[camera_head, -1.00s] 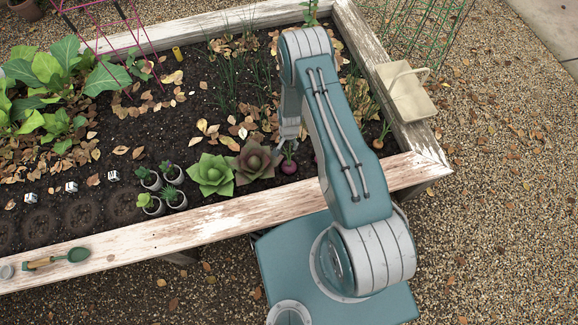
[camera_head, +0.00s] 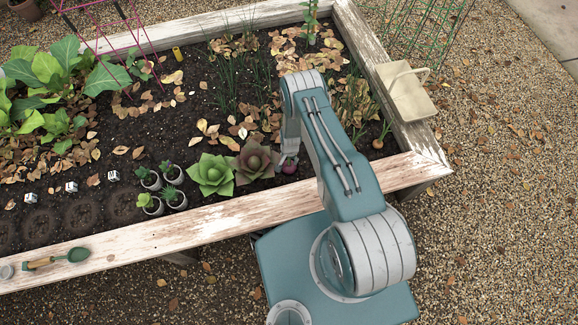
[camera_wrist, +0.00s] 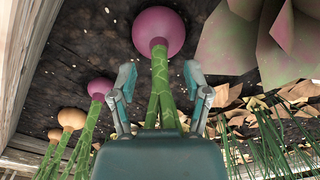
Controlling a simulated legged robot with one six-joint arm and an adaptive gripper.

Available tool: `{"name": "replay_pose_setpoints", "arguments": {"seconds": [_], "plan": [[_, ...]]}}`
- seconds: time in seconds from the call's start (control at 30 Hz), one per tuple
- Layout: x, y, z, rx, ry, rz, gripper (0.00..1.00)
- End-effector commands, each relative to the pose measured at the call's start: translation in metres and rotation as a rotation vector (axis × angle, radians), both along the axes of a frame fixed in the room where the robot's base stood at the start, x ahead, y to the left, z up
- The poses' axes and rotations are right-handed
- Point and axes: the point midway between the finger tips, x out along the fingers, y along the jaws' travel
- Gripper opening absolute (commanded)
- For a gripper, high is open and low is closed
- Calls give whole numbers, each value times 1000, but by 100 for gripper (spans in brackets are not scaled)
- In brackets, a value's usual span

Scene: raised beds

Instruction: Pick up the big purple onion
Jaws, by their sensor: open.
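The big purple onion (camera_wrist: 160,30) sits in the soil at the top middle of the wrist view, its green stalk running down toward the camera. My gripper (camera_wrist: 160,80) is open there, with one finger on each side of the stalk and the bulb just beyond the fingertips. No contact with the bulb is visible. In the head view the onion (camera_head: 289,167) shows in part beside the dark red rosette plant. My gripper (camera_head: 288,158) is right at it, partly hidden by my arm.
A smaller purple onion (camera_wrist: 100,88) and orange-tan bulbs (camera_wrist: 71,118) stand in a row to the left in the wrist view. The dark red rosette plant (camera_head: 255,162) is close beside the onion. The bed's wooden front edge (camera_head: 240,212) runs in front.

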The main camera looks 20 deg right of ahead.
Motion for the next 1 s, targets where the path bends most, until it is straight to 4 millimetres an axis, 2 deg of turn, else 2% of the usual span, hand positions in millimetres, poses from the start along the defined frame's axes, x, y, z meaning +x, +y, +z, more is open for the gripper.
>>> {"name": "replay_pose_setpoints", "arguments": {"seconds": [0.1, 0.33, 0.37, 0.4, 0.5, 1.0], "plan": [[0, 0, -9, 0, 0, 0, 62], [0, 0, -10, 0, 0, 0, 62], [0, 0, -10, 0, 0, 0, 58], [0, 0, -10, 0, 0, 0, 40], [0, 0, -10, 0, 0, 0, 0], [2, 0, -7, 0, -1, 0, 0]]}}
